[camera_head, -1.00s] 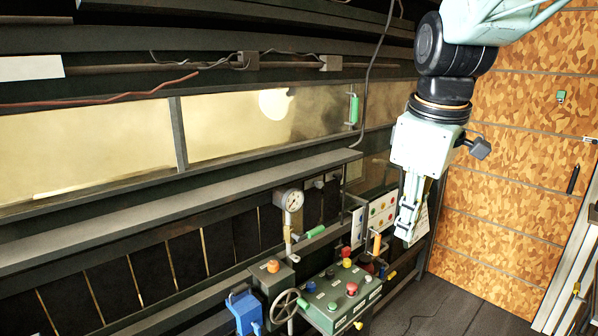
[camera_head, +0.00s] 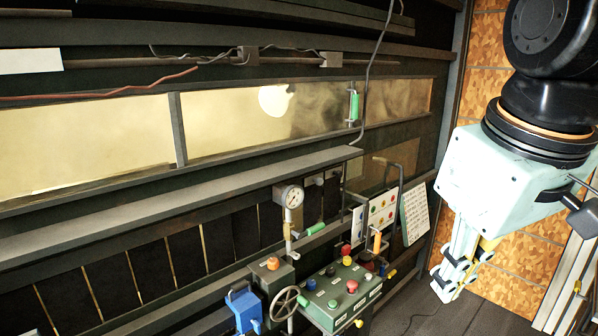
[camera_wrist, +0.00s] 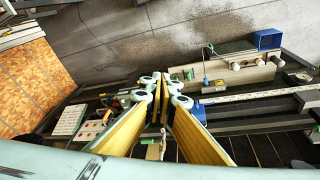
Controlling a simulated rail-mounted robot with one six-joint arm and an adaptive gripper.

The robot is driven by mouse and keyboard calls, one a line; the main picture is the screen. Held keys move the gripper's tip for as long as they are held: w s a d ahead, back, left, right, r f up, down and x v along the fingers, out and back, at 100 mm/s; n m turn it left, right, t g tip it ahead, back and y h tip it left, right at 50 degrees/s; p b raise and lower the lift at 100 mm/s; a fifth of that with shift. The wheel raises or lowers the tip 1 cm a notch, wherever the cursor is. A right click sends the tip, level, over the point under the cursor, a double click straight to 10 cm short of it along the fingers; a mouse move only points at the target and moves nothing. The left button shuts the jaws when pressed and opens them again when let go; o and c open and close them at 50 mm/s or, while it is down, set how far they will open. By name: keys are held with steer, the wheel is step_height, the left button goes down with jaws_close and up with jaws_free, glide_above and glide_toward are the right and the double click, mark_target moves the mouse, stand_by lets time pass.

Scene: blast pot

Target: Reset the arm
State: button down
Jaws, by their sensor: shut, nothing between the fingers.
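My gripper (camera_head: 447,287) hangs at the right of the head view, pointing down, with pale green fingers. It is shut and empty. In the wrist view its fingers (camera_wrist: 163,82) meet near the middle, with yellow inner faces showing. In the head view it is in open air to the right of the control box (camera_head: 343,292) and touches nothing that I can see.
A white sheet (camera_head: 415,213) hangs behind, left of my gripper. A camouflage-patterned wall (camera_head: 520,268) is at the right. Dark floor is clear below.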

steer(key=s+f+m, duration=0.3)
steer(key=s, duration=0.7)
steer(key=shift+f+m+t+b, duration=0.15)
steer(key=shift+m+t+b, duration=0.15)
steer(key=shift+m+b, duration=0.1)
stand_by(1.9)
